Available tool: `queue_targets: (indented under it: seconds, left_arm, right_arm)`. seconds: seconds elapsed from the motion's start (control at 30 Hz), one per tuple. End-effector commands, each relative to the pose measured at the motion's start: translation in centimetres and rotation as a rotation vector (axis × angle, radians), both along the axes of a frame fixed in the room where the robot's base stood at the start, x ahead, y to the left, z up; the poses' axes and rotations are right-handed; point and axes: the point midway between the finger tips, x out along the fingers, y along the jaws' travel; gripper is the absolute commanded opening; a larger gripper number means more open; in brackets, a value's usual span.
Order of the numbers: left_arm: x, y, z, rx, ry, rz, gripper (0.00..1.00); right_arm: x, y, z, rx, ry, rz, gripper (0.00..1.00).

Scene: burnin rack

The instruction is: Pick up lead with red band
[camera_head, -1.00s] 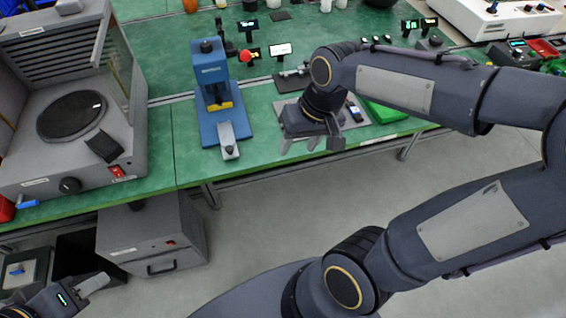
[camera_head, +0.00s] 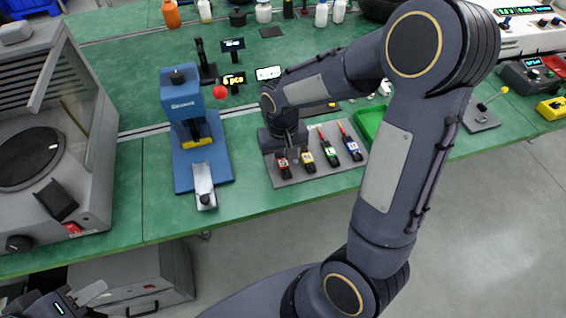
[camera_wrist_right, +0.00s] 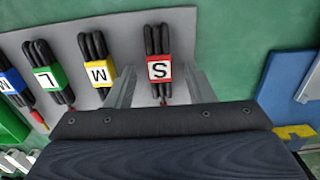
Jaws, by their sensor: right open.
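The lead with the red band (camera_head: 282,163) lies at the left end of a row of leads on a grey mat (camera_head: 300,180). In the right wrist view the red-banded lead (camera_wrist_right: 159,67) is a black bundle labelled S. My right gripper (camera_head: 282,156) is over it. In the wrist view the open right gripper (camera_wrist_right: 162,82) has one finger on each side of the lead; I cannot tell the height left above it. My left gripper (camera_head: 85,296) is at the bottom left, away from the bench; its jaw opening is unclear.
Leads with yellow (camera_head: 307,159), green (camera_head: 329,152) and blue (camera_head: 351,145) bands lie to the right on the mat. A blue press (camera_head: 188,125) stands to the left. A green tray (camera_head: 372,122) is to the right, partly behind my arm.

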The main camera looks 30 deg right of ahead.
Motion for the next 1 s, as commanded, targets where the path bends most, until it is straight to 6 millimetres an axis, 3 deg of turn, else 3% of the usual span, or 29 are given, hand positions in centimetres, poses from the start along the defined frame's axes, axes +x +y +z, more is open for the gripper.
queue_targets:
  seconds: [0.23, 0.6, 1.0]
  left_arm:
    - [0.00, -0.01, -0.01, 0.000, 0.000, 0.000, 0.36]
    - [0.00, -0.01, -0.01, 0.000, 0.000, 0.000, 0.36]
    - [0.00, 0.00, 0.10, 0.000, 0.000, 0.000, 0.36]
  right_arm:
    - [0.00, -0.02, -0.19, 0.000, 0.000, 0.000, 0.48]
    - [0.00, -0.02, -0.16, 0.000, -0.001, 0.000, 0.00]
    - [0.09, -0.01, 0.70, 0.000, -0.004, 0.000, 0.00]
